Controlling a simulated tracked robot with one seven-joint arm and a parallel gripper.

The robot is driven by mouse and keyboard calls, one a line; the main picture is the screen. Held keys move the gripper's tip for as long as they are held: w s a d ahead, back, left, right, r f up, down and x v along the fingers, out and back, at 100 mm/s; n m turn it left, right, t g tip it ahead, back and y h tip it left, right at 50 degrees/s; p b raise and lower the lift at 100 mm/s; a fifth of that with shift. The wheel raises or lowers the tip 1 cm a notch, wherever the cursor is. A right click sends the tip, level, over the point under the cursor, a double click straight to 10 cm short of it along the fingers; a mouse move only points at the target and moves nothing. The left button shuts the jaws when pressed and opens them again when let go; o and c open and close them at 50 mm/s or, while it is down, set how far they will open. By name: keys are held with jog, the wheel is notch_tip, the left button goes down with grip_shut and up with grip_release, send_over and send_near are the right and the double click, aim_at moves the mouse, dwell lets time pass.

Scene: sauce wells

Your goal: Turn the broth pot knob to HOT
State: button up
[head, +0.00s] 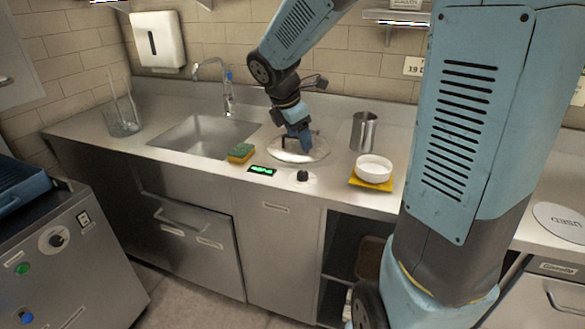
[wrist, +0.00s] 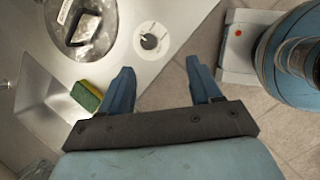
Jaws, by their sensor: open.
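A small dark knob (head: 302,176) sits on a white round dial near the counter's front edge. In the wrist view, the knob (wrist: 150,41) lies ahead of the fingers on its pale dial; its markings are too small to read. Behind it, a round metal lid (head: 318,152) is set in the counter; the lid (wrist: 112,30) also shows in the wrist view with a blocky handle. My gripper (head: 300,140) is above the lid in the head view, its fingers pointing down. In the wrist view, my gripper (wrist: 160,66) is open and empty, apart from the knob.
A green-lit display (head: 262,170) and a sponge (head: 241,153) lie left of the knob. A metal cup (head: 363,132) and a white bowl (head: 374,163) on a yellow cloth (head: 370,185) stand right. The sink (head: 203,135) is farther left. Another knob (head: 57,240) is on the left machine.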

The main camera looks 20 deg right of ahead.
aim_at(302, 173)
jog(key=w+d+f+n, duration=0.1)
jog(key=w+f, duration=0.1)
jog(key=f, duration=0.3)
jog(key=w+d+f+n, duration=0.1)
jog(key=w+f, duration=0.1)
jog(key=f, duration=0.3)
jog(key=w+d+f+n, duration=0.1)
jog(key=w+f, duration=0.1)
jog(key=f, duration=0.4)
jog(key=shift+w+d+n, duration=0.1)
jog(key=shift+w+n, duration=0.2)
jog(key=shift+n, duration=0.1)
jog(key=shift+c, duration=0.2)
jog(key=shift+r, duration=0.1)
jog(key=c, duration=0.9)
jog(key=shift+a, duration=0.4)
jog(key=shift+c, duration=0.5)
jog(key=shift+d, duration=0.2)
jog(key=shift+d+m, duration=0.1)
jog(key=shift+m, duration=0.2)
